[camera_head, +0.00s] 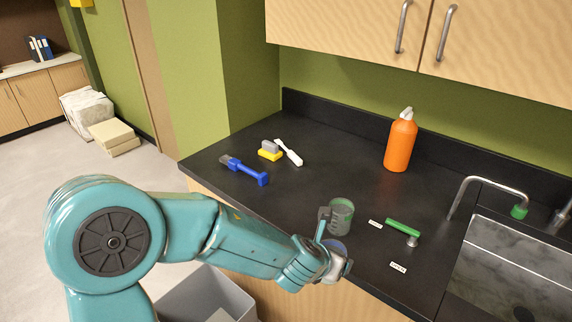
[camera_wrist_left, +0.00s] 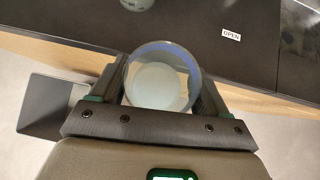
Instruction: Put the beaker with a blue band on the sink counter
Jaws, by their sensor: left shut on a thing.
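The clear beaker with a blue band (camera_head: 336,246) is in my left gripper (camera_head: 333,252), at the counter's front edge. In the left wrist view the beaker (camera_wrist_left: 161,80) sits between both fingers of the gripper (camera_wrist_left: 160,88), its blue band along the far rim. The black sink counter (camera_head: 300,200) lies beyond it; its front edge passes behind the beaker in the wrist view. In the head view my fingers partly hide the beaker. I cannot tell its exact height over the counter. My right gripper is not in view.
A beaker with a green band (camera_head: 341,217) stands on the counter just beyond the held one. A green-handled tool (camera_head: 403,228), small labels (camera_head: 398,267), a blue brush (camera_head: 245,171), an orange bottle (camera_head: 400,145) and the sink (camera_head: 515,270) are around. A grey bin (camera_head: 207,297) stands below.

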